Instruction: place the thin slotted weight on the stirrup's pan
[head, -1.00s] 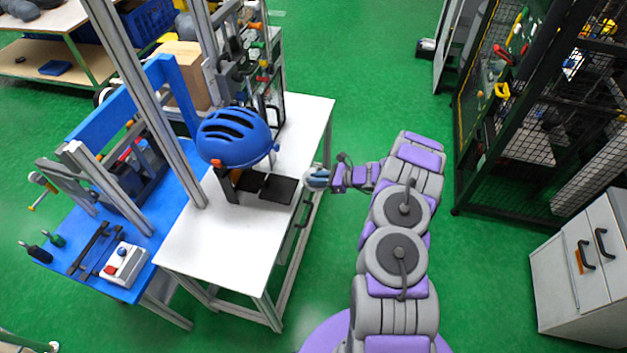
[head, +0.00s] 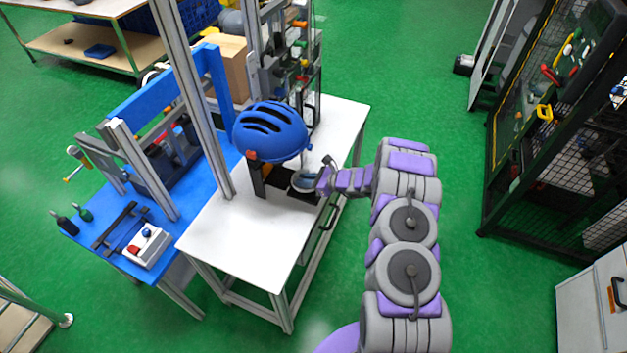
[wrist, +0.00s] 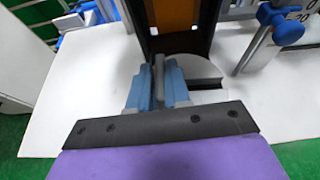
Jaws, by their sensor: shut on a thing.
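My gripper (wrist: 160,88) has blue fingers and is shut on a pale grey round disc, the slotted weight (wrist: 207,72). The fingers hide part of the disc; its slot is not clear. In the head view the weight (head: 304,181) is held low beside the blue helmet, over or against the black pads on the white table, with my gripper (head: 318,181) at its right side. A dark upright frame (wrist: 206,45) with an orange-brown panel stands just beyond the fingers. I cannot tell which part is the stirrup's pan, or whether the weight touches anything.
The blue helmet (head: 270,130) hangs close above and left of the gripper. Metal posts (head: 185,90) rise at the left. The white table's front part (head: 240,230) is clear. A blue-handled clamp or knob (wrist: 280,25) stands at the right in the wrist view.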

